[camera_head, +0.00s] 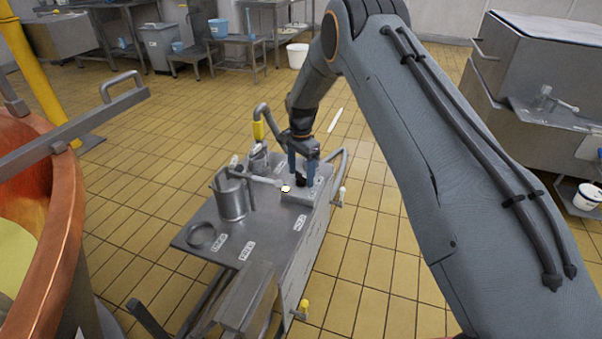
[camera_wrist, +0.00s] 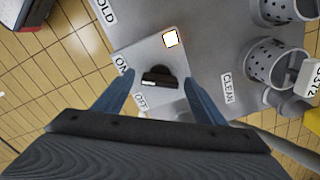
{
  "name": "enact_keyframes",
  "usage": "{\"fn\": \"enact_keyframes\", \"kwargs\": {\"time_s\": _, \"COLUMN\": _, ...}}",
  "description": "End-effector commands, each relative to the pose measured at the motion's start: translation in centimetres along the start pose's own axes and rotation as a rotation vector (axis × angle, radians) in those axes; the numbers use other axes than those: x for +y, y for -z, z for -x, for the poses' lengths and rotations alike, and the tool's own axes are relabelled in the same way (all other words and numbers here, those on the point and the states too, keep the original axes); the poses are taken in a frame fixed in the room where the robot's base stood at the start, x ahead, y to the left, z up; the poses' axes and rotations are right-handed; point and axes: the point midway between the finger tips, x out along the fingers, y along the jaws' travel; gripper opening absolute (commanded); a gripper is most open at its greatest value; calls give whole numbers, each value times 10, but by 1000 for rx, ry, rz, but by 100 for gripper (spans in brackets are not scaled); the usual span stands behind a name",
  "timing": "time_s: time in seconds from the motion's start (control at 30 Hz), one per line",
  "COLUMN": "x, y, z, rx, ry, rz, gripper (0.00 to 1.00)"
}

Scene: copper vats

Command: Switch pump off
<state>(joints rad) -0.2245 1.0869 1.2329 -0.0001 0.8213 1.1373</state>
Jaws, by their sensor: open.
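The pump switch (camera_wrist: 158,77) is a dark knob with a pale mark on a grey box (camera_head: 296,194) on the metal cart. In the wrist view, an ON label (camera_wrist: 122,64) lies to its left and an OFF label (camera_wrist: 140,101) below it. The pale mark seems to lie toward the left end of the knob; which label it points at is hard to tell. A small lamp (camera_wrist: 171,38) on the box glows white with an orange edge. My gripper (camera_head: 302,180) is open, its two blue fingers pointing down on either side of the knob, apparently without touching it.
The cart's grey top (camera_head: 215,245) carries a metal cylinder (camera_head: 231,196) and a ring (camera_head: 202,236). A copper vat (camera_head: 60,225) stands left. Tiled floor is free behind the cart.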

Motion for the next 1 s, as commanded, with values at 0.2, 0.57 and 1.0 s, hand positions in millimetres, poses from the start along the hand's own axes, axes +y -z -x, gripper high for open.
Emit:
{"fn": "enact_keyframes", "kwargs": {"time_s": 0.2, "x": 0, "y": 0, "z": 0, "rx": 0, "ry": 0, "rz": 0, "gripper": 37}}
{"fn": "enact_keyframes", "kwargs": {"time_s": 0.57, "x": 0, "y": 0, "z": 0, "rx": 0, "ry": -1, "rz": 27, "gripper": 23}}
{"fn": "enact_keyframes", "kwargs": {"time_s": 1.0, "x": 1, "y": 0, "z": -1, "rx": -1, "ry": -2, "rz": 317, "gripper": 23}}
